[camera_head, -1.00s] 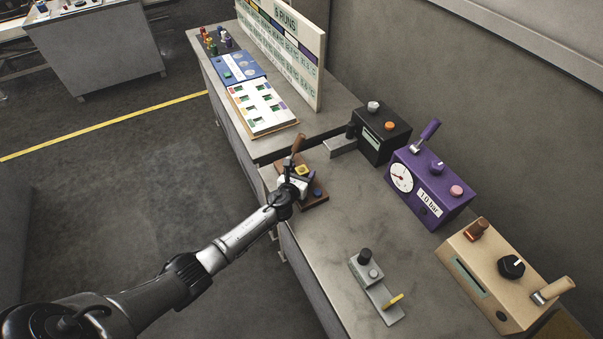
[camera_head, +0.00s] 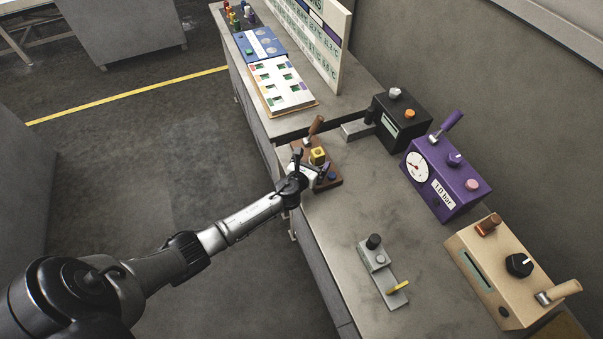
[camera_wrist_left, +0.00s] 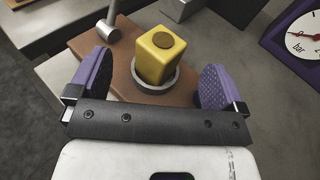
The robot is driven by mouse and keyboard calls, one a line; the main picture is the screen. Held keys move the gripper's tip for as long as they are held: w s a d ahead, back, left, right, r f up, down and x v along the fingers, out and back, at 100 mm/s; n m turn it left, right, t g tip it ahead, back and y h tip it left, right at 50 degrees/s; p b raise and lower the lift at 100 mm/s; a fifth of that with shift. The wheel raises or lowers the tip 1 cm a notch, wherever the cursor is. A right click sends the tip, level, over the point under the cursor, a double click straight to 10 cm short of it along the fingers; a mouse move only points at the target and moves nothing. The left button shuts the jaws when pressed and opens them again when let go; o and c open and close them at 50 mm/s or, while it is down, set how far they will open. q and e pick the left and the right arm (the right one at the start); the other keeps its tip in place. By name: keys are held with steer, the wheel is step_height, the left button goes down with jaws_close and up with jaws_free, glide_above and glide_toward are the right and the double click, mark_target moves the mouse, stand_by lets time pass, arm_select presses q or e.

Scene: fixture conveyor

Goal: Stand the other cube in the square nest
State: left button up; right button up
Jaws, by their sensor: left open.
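A yellow block (camera_head: 318,155) with a dark round spot on top stands in a round grey ring on a brown fixture (camera_head: 331,177). In the left wrist view the yellow block (camera_wrist_left: 158,55) stands upright between and beyond the purple finger pads, with a gap on each side. My left gripper (camera_head: 311,168) is open and empty, at the near side of the block. The ring (camera_wrist_left: 157,84) shows around the block's foot. I cannot make out a square nest. My right gripper is not in view.
A brown-handled lever (camera_head: 314,127) rises behind the block. A black box (camera_head: 398,120), a purple gauge box (camera_head: 445,178) and a beige box (camera_head: 505,265) line the wall. A grey fixture (camera_head: 379,268) stands nearer. A white tray (camera_head: 280,85) lies at the back.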

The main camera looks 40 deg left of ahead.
arm_select(q)
steer(key=p+v, duration=0.1)
steer(key=v, duration=0.9)
steer(key=s+d+f+g, duration=0.3)
steer(key=s+f, duration=0.6)
steer(key=s, duration=0.2)
steer(key=s+d+r+n+g+h, duration=0.1)
steer(key=s+d+r+n+g, duration=0.2)
steer(key=s+n, duration=0.3)
steer(key=s+d+r+n+g+h, duration=0.2)
steer(key=s+d+r+n, duration=0.2)
steer(key=n, duration=1)
steer(key=s+d+r+n+g+h, duration=0.1)
steer(key=s+d+r+n+g, duration=0.2)
steer(key=s+n, duration=0.5)
steer(key=d+r+n, duration=0.1)
steer(key=n, duration=0.1)
steer(key=shift+r+n+g+h, duration=0.3)
steer(key=shift+r+n, duration=0.1)
